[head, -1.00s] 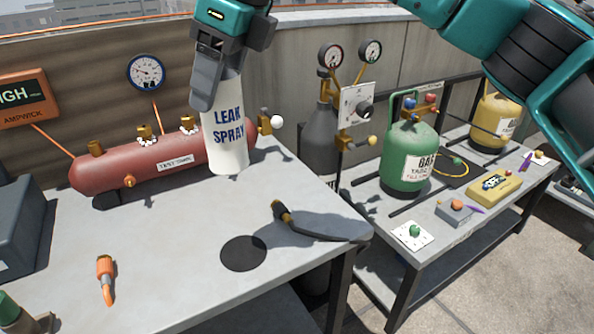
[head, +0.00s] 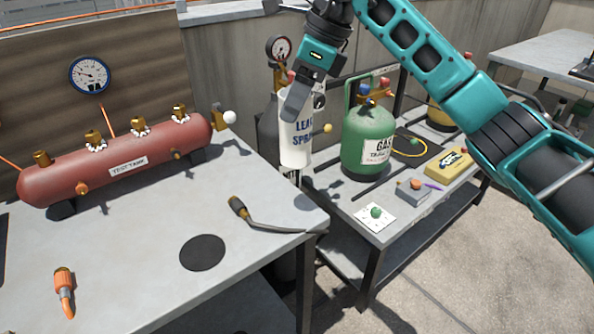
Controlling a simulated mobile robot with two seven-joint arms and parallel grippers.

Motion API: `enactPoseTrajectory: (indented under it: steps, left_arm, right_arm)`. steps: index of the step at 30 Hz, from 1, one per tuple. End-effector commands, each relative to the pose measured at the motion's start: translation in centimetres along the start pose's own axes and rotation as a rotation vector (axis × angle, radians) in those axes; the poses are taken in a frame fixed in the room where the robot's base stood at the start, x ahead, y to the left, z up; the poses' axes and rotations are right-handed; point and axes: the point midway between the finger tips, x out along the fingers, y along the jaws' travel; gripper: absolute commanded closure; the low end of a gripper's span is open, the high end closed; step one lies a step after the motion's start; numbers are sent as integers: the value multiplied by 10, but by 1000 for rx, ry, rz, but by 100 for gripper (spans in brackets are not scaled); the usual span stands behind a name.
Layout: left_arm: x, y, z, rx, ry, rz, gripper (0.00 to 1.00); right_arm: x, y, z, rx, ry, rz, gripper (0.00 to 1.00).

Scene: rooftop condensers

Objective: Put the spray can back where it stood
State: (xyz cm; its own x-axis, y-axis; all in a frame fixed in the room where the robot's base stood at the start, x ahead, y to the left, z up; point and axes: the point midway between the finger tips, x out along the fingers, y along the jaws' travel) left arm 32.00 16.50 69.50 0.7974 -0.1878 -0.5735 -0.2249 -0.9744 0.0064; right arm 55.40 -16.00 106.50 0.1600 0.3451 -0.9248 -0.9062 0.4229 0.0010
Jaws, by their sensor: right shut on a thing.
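The spray can (head: 295,148) is white with dark blue "LEAK SPRAY" lettering and is nearly upright in the head view. My right gripper (head: 298,98) is shut on its upper part, from above. The can is in the air by the right end of the grey workbench (head: 150,235), in front of a dark gas cylinder that it partly hides. A flat black disc (head: 202,252) lies bare on the bench, lower and to the left of the can. My left gripper is not in view.
A red test tank (head: 115,165) lies along the bench's back. A tool with a dark handle (head: 239,207) lies near the right edge, and an orange-handled tool (head: 64,283) at front left. A green gas cylinder (head: 366,140) stands on the lower right bench (head: 345,215).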

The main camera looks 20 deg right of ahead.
Motion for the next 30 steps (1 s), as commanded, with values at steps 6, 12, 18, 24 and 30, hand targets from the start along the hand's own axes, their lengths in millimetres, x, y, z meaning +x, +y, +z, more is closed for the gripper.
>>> enactPoseTrajectory:
  steps: [6,12,18,24,30]
  left_arm:
    - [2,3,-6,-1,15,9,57]
    - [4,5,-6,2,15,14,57]
    - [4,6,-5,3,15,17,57]
    - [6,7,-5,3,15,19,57]
    - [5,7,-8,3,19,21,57]
  right_arm:
    - [54,1,-22,0,-2,1,100]
    - [80,0,-32,-1,-4,-2,100]
    - [93,0,-37,-1,-4,-1,100]
    - [120,0,-49,0,-4,-1,100]
    - [123,0,-50,-1,-5,-4,100]
